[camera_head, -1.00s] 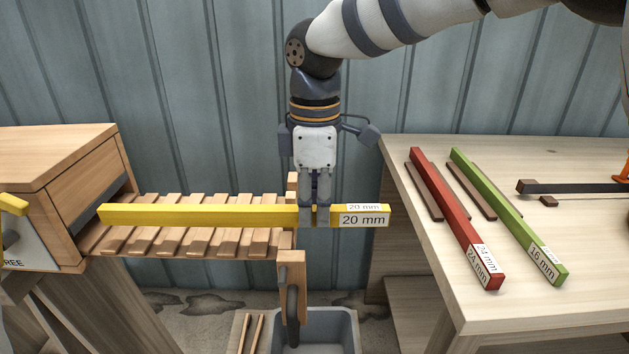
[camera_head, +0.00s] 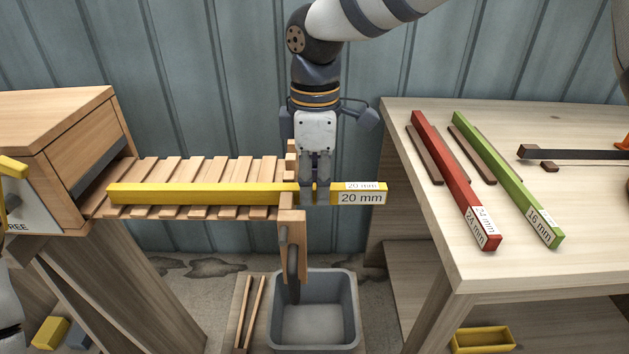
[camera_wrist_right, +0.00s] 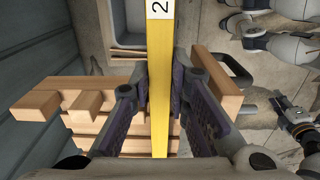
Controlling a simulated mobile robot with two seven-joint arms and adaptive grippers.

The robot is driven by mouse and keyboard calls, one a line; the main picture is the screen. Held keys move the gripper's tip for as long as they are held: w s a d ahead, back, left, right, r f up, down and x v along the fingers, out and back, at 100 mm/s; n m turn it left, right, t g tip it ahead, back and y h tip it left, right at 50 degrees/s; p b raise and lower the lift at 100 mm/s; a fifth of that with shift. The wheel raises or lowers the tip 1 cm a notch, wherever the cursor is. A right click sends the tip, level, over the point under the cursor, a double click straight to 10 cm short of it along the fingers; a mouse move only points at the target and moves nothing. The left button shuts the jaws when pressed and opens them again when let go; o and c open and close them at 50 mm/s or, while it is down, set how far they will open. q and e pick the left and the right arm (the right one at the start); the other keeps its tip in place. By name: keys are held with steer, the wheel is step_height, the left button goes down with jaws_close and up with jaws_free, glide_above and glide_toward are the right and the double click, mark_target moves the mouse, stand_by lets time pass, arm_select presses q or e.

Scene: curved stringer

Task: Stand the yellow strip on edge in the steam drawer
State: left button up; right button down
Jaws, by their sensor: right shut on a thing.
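The yellow strip (camera_head: 215,193), labelled 20 mm, lies lengthwise left to right in the head view, in front of or over the slatted steam drawer (camera_head: 172,172). My right gripper (camera_head: 315,198) is shut on it near its labelled right end, fingers pointing down. In the right wrist view the strip (camera_wrist_right: 160,90) runs between the finger pads, with drawer slats (camera_wrist_right: 85,125) beneath. It looks level; I cannot tell whether it touches the slats. The drawer extends from the wooden box (camera_head: 60,130). My left gripper (camera_wrist_right: 280,103) seems to show small in the wrist view; its jaws are unclear.
A wooden upright (camera_head: 291,235) stands at the drawer's right end, above a grey bin (camera_head: 345,340). On the right-hand table (camera_head: 480,280) lie a red strip (camera_head: 450,180) and a green strip (camera_head: 505,180). A yellow tray (camera_head: 484,340) sits low at right.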

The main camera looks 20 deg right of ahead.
steer(key=c, duration=1.4)
jaws_free()
steer(key=shift+c, duration=0.2)
